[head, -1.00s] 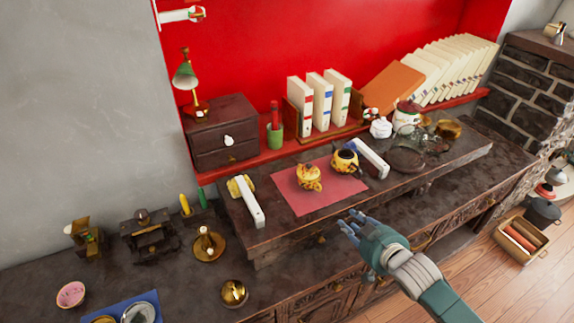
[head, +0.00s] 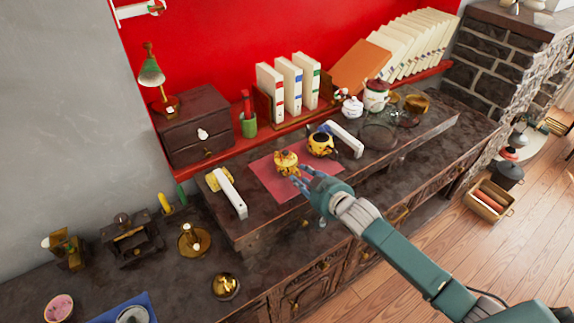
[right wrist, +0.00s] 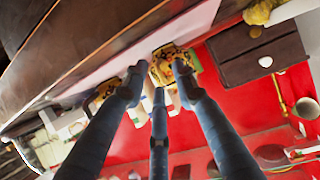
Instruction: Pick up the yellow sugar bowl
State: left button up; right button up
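The yellow sugar bowl (head: 286,160), patterned with dark marks, stands on the pink-red mat (head: 266,182) on the raised wooden shelf. My right gripper (head: 303,179) is at the front right of the bowl, its blue fingers spread and empty. In the right wrist view the bowl (right wrist: 162,66) lies just beyond the open fingertips (right wrist: 157,82), which overlap it partly. Whether a finger touches it I cannot tell. A second yellow pot (head: 320,145) with a dark top stands to its right. My left gripper is not in view.
White bars (head: 232,194) and (head: 343,137) lie on either side of the mat. White binders (head: 270,92) and a brown drawer box (head: 196,124) stand behind. A white lidded pot (head: 352,108) is farther right. The shelf front is bare.

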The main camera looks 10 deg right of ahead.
jog(key=shift+w+a+f, duration=0.15)
jog(key=shift+w+f, duration=0.1)
jog(key=shift+w, duration=0.35)
jog(key=shift+s, duration=0.1)
grip_shut()
jog(key=shift+r, duration=0.15)
